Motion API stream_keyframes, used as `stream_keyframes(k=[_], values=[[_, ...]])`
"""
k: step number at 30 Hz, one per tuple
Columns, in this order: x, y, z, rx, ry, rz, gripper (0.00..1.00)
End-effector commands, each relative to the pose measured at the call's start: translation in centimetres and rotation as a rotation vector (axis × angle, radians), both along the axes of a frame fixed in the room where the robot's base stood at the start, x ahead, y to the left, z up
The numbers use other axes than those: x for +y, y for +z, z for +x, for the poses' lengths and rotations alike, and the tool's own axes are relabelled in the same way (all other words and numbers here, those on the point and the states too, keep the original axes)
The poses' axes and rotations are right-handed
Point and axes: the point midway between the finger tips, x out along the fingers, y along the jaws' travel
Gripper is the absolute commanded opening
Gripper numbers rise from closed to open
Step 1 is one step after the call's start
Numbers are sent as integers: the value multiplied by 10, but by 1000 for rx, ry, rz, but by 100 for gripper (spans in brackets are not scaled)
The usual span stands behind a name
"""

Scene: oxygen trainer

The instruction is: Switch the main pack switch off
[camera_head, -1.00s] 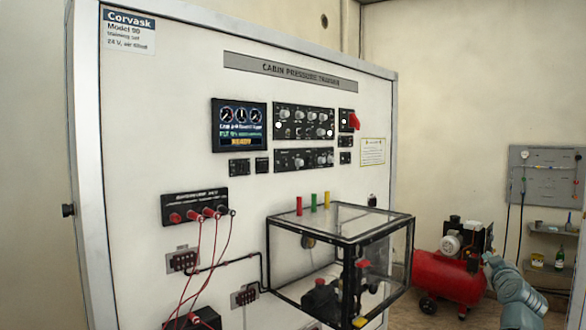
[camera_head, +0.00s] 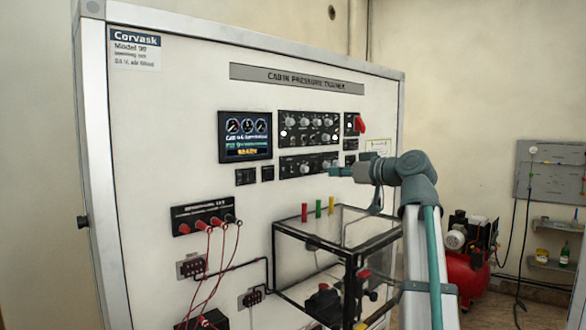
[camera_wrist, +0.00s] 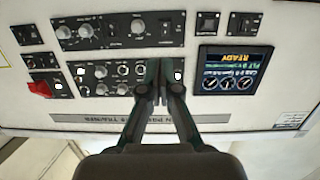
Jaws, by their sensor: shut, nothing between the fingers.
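The trainer's upper black control panel (camera_head: 309,128) carries knobs, small switches and white round spots; it also shows upside down in the wrist view (camera_wrist: 92,90). The lower black panel (camera_head: 296,167) has knobs and small switches, also seen in the wrist view (camera_wrist: 120,30). Labels are too small to read, so I cannot tell which control is the main pack switch. My gripper (camera_head: 335,171) is shut and empty in front of the lower panel's right end. In the wrist view its fingertips (camera_wrist: 162,64) overlap the panels and hide part of the upper one; contact is unclear.
A display (camera_head: 245,136) reading READY is left of the panels. A red guard or lever (camera_head: 361,125) sits on a small panel to the right. Below, a clear black-framed box (camera_head: 340,238) juts out. Red cables (camera_head: 207,275) hang at lower left.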

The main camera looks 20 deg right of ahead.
Motion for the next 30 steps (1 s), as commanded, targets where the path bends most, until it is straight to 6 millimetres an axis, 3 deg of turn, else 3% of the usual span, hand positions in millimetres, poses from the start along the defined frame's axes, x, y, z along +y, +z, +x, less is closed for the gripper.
stream_keyframes(k=[3,17,23,30], values=[[8,2,1,9,19,7,0],[9,1,8,10,19,8,0],[18,0,33,11,20,8,0],[32,-5,77,11,20,8,0]])
